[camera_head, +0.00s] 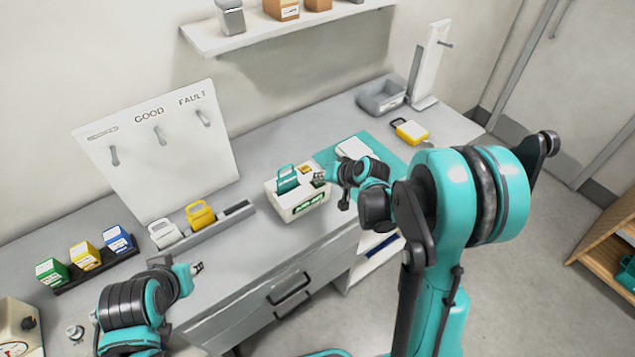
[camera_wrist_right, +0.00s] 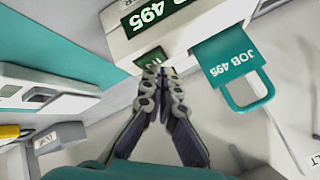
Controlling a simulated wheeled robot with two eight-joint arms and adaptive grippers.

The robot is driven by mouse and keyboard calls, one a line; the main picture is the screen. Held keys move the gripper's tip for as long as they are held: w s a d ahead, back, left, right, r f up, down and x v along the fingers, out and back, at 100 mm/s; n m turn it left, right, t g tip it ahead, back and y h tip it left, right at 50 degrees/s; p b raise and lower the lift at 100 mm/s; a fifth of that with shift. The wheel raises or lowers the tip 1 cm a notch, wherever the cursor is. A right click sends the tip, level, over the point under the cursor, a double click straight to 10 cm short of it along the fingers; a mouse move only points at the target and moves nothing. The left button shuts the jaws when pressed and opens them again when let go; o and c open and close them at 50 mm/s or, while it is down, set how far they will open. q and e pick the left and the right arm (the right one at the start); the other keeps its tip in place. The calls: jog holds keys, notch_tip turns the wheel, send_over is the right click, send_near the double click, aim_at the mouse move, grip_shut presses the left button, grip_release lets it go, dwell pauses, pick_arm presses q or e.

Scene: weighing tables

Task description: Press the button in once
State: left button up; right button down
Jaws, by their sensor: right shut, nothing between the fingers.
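A white box (camera_head: 284,213) stands on the grey table, with a green lit display (camera_head: 307,203) on its front. A teal tag (camera_head: 287,178) stands in its top; the wrist view shows it reading JOB 495 (camera_wrist_right: 233,62). My right gripper (camera_head: 318,177) is over the box's right side. In the right wrist view my shut, empty fingertips (camera_wrist_right: 158,70) are right by a small dark green window (camera_wrist_right: 150,58) on the box. I cannot tell whether they touch it. No button can be made out clearly; the fingertips may cover it. My left gripper (camera_head: 197,268) is over the table's front left, apart from the box.
A teal mat (camera_head: 385,147) with a white device (camera_head: 354,148) lies right of the box. A yellow tag (camera_head: 411,131) and grey bin (camera_head: 382,96) are further right. A sign board (camera_head: 160,165), rail (camera_head: 225,223) and coloured boxes (camera_head: 85,256) stand left.

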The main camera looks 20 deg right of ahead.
aim_at(319, 184)
jog(key=shift+f, duration=0.25)
jog(key=shift+r, duration=0.1)
dwell(0.4)
jog(key=shift+r+p, duration=0.3)
jog(key=shift+r, duration=0.4)
jog(key=shift+r+p, duration=1.8)
jog(key=shift+r, duration=0.75)
